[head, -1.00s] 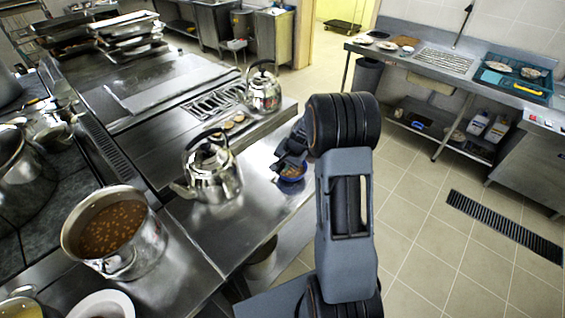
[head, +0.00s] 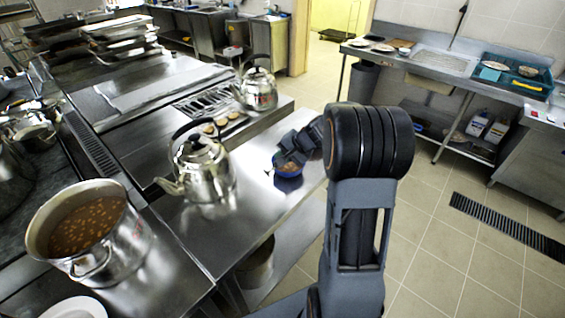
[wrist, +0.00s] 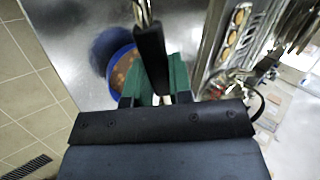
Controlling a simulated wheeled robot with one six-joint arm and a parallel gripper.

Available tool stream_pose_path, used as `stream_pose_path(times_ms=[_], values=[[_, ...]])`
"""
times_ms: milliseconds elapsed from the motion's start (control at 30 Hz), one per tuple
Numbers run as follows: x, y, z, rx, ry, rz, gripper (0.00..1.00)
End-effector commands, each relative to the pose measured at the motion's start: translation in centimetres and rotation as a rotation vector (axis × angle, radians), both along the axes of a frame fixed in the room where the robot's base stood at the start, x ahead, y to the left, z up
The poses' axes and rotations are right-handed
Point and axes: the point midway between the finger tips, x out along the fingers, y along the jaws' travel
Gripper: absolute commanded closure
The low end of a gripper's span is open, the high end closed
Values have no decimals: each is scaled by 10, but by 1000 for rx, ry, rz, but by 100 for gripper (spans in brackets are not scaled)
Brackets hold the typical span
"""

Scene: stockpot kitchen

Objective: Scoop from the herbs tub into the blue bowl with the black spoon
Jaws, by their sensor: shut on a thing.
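The blue bowl (head: 289,171) stands on the steel counter and has brownish contents. It also shows in the wrist view (wrist: 112,86), left of the spoon. My gripper (head: 292,150) is over the bowl's far side in the head view. In the wrist view my gripper (wrist: 152,88) is shut on the black handle of the spoon (wrist: 151,55). The spoon's metal shaft runs up out of that view, so its head and any load are hidden. I cannot make out a herbs tub in either view.
A shiny kettle (head: 203,172) stands left of the bowl, and a second kettle (head: 258,90) stands farther back. A large pot of soup (head: 88,225) is at the front left. Bare counter (head: 250,205) lies between the near kettle and the counter's right edge.

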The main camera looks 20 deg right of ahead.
Motion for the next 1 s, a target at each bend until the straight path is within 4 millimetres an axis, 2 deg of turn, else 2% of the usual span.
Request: stream_pose_path(times_ms=[33, 1000], values=[[-1, -1, -6, 11, -13, -1, 100], [-8, -7, -13, 225, -261, -1, 100]])
